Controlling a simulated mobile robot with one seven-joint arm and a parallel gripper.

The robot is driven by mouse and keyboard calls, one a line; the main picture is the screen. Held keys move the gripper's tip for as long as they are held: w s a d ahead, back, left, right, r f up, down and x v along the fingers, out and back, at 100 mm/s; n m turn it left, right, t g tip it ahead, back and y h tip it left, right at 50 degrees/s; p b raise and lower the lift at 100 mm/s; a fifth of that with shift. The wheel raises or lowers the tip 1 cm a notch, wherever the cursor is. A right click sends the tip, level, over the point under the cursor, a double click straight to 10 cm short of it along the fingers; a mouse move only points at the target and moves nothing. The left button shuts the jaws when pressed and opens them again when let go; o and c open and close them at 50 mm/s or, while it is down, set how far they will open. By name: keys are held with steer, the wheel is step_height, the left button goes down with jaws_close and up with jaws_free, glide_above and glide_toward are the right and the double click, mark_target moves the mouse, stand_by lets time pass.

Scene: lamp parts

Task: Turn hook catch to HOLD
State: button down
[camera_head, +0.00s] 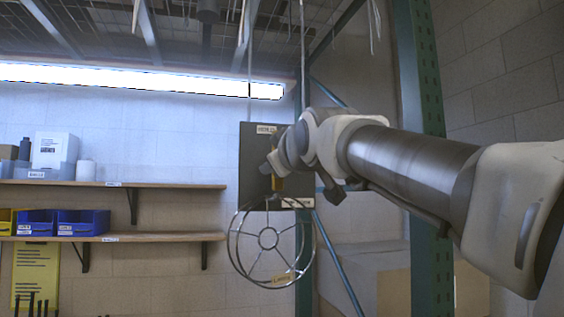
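A dark grey panel (251,160) hangs in the middle of the head view, below thin vertical lines. A small white label (266,129), which seems to read HOLD, is at its top. Another pale label (297,203) is at its lower right, too small to read. A yellow-orange piece (277,184), possibly the hook catch's handle, shows just below my gripper (268,168). My gripper is in front of the panel, close to this piece. Its fingers are hard to make out, and I cannot tell whether they touch it. My wrist hides the panel's right side.
A round wire frame (232,243) with a yellow tag hangs below the panel. A green upright post (425,90) stands behind my arm. Shelves (150,237) with blue bins (83,223) and boxes are at the left. A cardboard box (345,280) is low at the right.

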stand_by(0.4)
steer(key=shift+c, duration=1.7)
jaws_free()
steer(key=b+v, duration=0.4)
steer(key=v, duration=1.3)
steer(key=shift+s, duration=0.25)
